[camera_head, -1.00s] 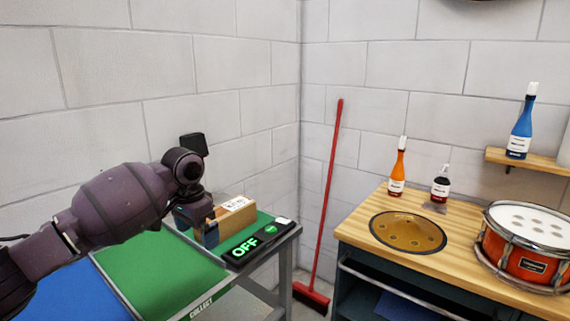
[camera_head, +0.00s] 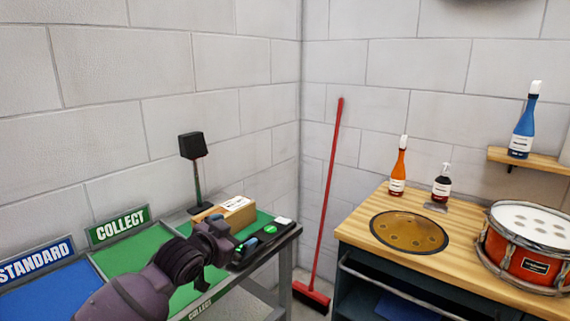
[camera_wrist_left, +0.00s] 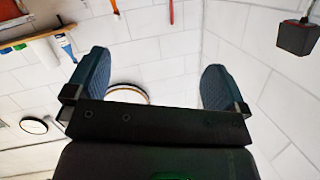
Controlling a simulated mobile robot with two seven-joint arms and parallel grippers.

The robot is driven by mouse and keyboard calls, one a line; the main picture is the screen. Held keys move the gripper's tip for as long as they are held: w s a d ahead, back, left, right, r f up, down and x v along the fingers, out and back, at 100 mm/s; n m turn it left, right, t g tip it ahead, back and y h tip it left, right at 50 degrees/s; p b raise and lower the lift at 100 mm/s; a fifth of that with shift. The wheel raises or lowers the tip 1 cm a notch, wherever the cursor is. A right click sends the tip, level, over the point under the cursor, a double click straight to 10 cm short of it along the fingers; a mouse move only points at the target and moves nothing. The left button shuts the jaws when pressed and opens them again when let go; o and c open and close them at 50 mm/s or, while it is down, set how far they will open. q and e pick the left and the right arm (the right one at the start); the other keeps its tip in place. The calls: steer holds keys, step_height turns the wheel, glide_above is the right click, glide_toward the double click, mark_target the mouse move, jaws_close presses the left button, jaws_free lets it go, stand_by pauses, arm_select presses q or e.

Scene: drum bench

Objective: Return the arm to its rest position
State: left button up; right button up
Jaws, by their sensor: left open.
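My left arm comes in from the lower left in the head view. My left gripper (camera_head: 250,246) is over the right part of the green bench, in front of the black device (camera_head: 283,236) with the green button. It hides most of that device, including its display. In the left wrist view, my left gripper (camera_wrist_left: 155,85) has its two blue fingers wide apart with nothing between them. Whether it touches the device cannot be told. My right gripper is not in view.
A cardboard box (camera_head: 236,211) and a black lamp-like stand (camera_head: 193,147) are behind the gripper. COLLECT (camera_head: 120,226) and STANDARD (camera_head: 38,262) signs stand left. A red broom (camera_head: 333,180) leans in the corner. A wooden cabinet (camera_head: 360,218) right carries bottles and a drum (camera_head: 527,245).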

arm_select(q)
steer(key=s+a+f+n+y, duration=0.2)
steer(key=s+a+f, duration=0.3)
steer(key=s+f, duration=0.5)
steer(key=s+a+f+n+g+y, duration=0.1)
steer(key=s+a+f, duration=0.4)
steer(key=s+f, duration=0.5)
steer(key=s+a+f+n+g+y, duration=0.1)
steer(key=s+a+f+n+y, duration=0.2)
steer(key=s+f, duration=0.7)
steer(key=s+a+n, duration=0.2)
steer(key=s, duration=0.4)
steer(key=shift+s+a+y, duration=0.25)
steer(key=shift+s+y, duration=0.05)
steer(key=shift+y, duration=0.1)
steer(key=shift+f, duration=0.1)
